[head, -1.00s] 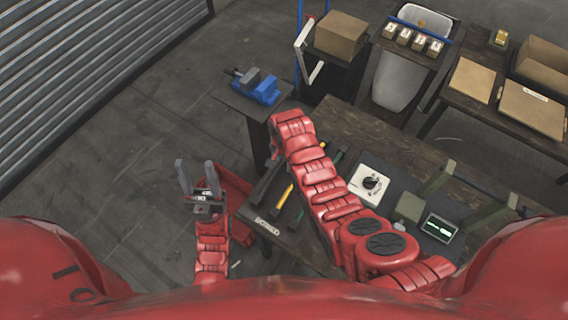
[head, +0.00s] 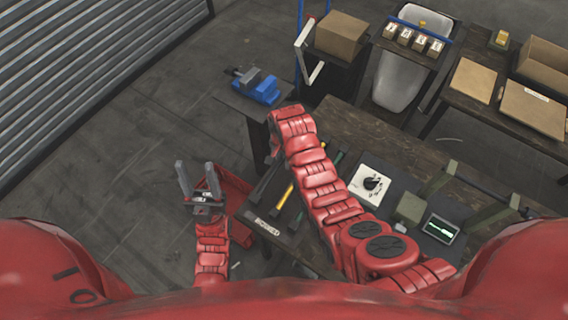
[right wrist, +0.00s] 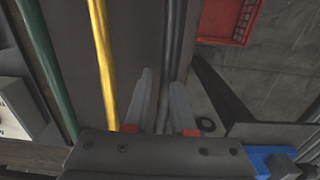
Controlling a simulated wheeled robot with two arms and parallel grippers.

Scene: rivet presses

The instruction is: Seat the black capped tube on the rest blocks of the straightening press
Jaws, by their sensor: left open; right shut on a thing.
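The black capped tube shows in the right wrist view (right wrist: 175,45) as a long dark rod running away between the fingertips. In the head view its dark length (head: 265,183) lies along the left side of the bench mat. My left gripper (head: 199,181) is open and empty, left of the bench over the floor. Olive-green uprights (head: 438,179) stand at the bench's right and may belong to the straightening press; I cannot make out the rest blocks.
A yellow rod (head: 283,197) and a green rod (head: 337,158) lie beside the black tube. A white dial box (head: 370,184) and a small screen (head: 440,228) sit further right. A red crate (head: 238,190) is below the bench's left edge. A blue vise (head: 262,88) stands beyond.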

